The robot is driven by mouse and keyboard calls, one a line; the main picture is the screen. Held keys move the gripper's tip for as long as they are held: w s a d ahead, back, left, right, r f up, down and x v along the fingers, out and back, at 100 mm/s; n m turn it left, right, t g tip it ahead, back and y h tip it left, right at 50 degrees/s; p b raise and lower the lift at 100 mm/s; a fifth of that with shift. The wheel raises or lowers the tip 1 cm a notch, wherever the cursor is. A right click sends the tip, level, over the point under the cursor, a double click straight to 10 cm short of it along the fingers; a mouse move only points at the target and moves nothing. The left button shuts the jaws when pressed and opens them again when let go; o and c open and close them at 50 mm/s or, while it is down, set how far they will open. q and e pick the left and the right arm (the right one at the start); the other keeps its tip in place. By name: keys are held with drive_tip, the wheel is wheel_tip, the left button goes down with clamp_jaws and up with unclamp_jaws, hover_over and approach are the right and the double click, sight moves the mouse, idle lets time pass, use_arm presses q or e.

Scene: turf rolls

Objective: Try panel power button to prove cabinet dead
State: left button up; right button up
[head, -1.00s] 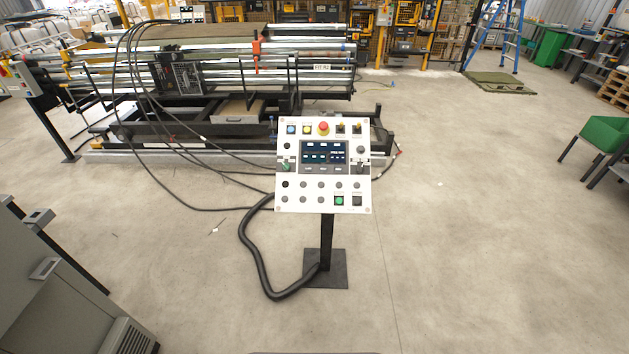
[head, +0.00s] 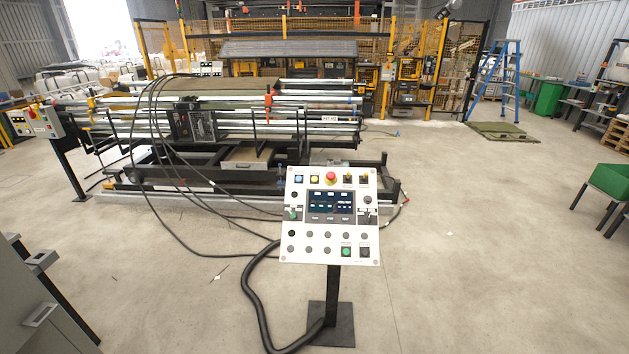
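A control panel (head: 329,254) with a white face stands on a black post in the middle of the head view, tilted back. Its screen (head: 330,202) is lit with coloured readouts. A red mushroom button (head: 331,178) sits at its top, with blue and yellow buttons to its left. A green button (head: 346,252) and a black one are at the lower right. Which one is the power button I cannot read. A grey cabinet (head: 30,300) with handles stands at the lower left, partly cut off. Neither of my grippers is in view.
A black cable (head: 252,300) runs from the panel's post along the floor. Behind stands a long roller machine (head: 230,130) with hanging hoses. A second panel (head: 35,120) stands at left, a green bin (head: 612,180) at right. The floor right of the panel is clear.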

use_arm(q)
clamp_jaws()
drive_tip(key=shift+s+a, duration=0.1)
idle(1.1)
